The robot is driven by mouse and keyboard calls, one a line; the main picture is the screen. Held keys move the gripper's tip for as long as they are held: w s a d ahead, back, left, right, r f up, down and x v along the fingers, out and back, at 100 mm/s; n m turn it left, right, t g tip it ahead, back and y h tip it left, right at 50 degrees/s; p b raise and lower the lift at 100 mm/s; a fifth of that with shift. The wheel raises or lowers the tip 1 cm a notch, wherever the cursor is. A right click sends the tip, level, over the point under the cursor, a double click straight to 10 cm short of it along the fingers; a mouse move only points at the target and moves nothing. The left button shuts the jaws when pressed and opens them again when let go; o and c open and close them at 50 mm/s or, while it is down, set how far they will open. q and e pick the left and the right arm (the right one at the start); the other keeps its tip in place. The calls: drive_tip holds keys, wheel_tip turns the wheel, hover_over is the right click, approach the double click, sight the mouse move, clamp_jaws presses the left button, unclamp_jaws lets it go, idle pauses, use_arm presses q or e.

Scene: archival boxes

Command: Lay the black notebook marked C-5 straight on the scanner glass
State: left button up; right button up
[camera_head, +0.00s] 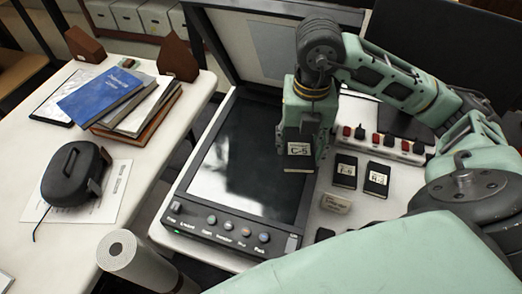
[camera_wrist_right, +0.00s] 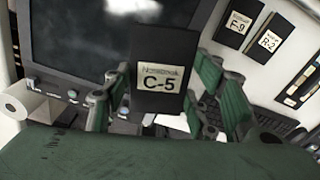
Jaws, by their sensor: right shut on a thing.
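The black notebook marked C-5 (camera_head: 298,160) is in my right gripper (camera_head: 299,130), held at the right edge of the scanner glass (camera_head: 245,165). In the right wrist view the notebook (camera_wrist_right: 165,60) shows its C-5 label upright, between the green fingers of my right gripper (camera_wrist_right: 160,105). The dark glass shows behind it on the left (camera_wrist_right: 75,40). Whether the notebook touches anything below is unclear. The scanner's lid (camera_head: 270,45) stands open at the back. The glass looks bare. My left gripper is not in view.
Two other black notebooks, marked F-9 (camera_head: 345,171) and R-2 (camera_head: 377,180), lie right of the scanner. A power strip (camera_head: 385,143) lies behind them. The left table holds a blue book (camera_head: 100,95) on a stack and a black device (camera_head: 75,174). A white roll (camera_head: 130,258) stands in front.

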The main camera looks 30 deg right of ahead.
drive_tip(key=shift+s+d+f+m, duration=0.1)
drive_tip(key=shift+d+m, duration=0.25)
drive_tip(key=shift+m, duration=1.15)
drive_tip(key=p, duration=0.2)
hover_over(256, 163)
wheel_tip(256, 163, down, 7)
drive_tip(key=shift+r, duration=0.1)
wheel_tip(256, 163, down, 4)
drive_tip(key=shift+r+p, duration=0.15)
drive_tip(key=shift+p, duration=0.15)
drive_tip(key=shift+f, duration=0.25)
drive_tip(key=shift+f, duration=0.1)
